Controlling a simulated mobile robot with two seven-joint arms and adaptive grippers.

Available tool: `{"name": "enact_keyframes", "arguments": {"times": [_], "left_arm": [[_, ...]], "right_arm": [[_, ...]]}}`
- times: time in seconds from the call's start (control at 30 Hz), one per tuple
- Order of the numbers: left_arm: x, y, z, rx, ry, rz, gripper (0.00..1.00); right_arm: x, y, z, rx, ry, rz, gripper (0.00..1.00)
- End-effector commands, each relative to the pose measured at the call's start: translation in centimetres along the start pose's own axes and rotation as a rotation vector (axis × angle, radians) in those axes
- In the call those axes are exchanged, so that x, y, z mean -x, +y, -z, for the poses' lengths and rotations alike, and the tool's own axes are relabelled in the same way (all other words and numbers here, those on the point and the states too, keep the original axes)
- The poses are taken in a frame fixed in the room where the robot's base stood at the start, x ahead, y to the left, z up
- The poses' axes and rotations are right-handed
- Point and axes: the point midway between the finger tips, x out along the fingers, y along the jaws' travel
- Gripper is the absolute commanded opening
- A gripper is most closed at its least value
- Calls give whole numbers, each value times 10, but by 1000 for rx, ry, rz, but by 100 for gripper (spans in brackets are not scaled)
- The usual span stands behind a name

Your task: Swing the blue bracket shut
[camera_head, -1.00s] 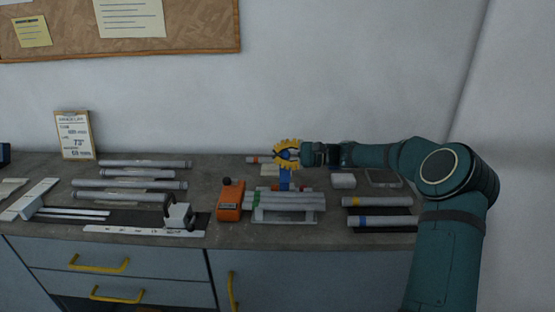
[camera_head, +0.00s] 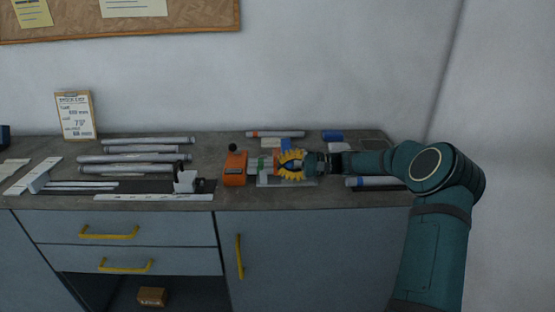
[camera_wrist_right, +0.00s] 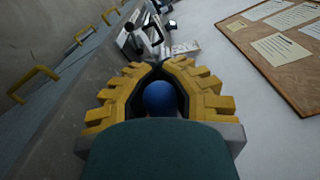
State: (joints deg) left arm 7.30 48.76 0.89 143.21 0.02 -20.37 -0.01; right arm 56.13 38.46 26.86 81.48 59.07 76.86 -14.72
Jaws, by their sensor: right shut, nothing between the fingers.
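My right gripper (camera_head: 284,165) is low over the light frame jig (camera_head: 268,182), at the right part of the bench. In the right wrist view its yellow fingers (camera_wrist_right: 157,66) curve together and their tips meet, with nothing gripped. My left gripper is out of view.
An orange block (camera_head: 235,169) with a black knob stands just left of the jig. A blue cylinder (camera_head: 332,136) and a red-banded tube (camera_head: 275,134) lie behind. Several grey tubes (camera_head: 135,158) lie at the left. A blue-banded tube (camera_head: 374,182) lies right, under my arm.

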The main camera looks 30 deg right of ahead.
Motion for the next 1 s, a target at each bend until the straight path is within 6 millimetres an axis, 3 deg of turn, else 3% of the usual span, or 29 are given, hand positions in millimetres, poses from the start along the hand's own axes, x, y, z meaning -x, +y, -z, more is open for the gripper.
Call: {"name": "enact_keyframes", "arguments": {"times": [0.23, 0.73, 0.9, 1.0], "left_arm": [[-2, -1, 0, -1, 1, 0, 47], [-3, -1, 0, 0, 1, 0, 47], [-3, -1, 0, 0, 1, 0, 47], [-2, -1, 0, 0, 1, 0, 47]], "right_arm": [[5, 12, 7, -3, 5, -1, 0], [6, 15, 8, -5, 5, -3, 0], [5, 14, 8, -4, 4, -2, 58], [4, 14, 7, -3, 2, -1, 58]]}}
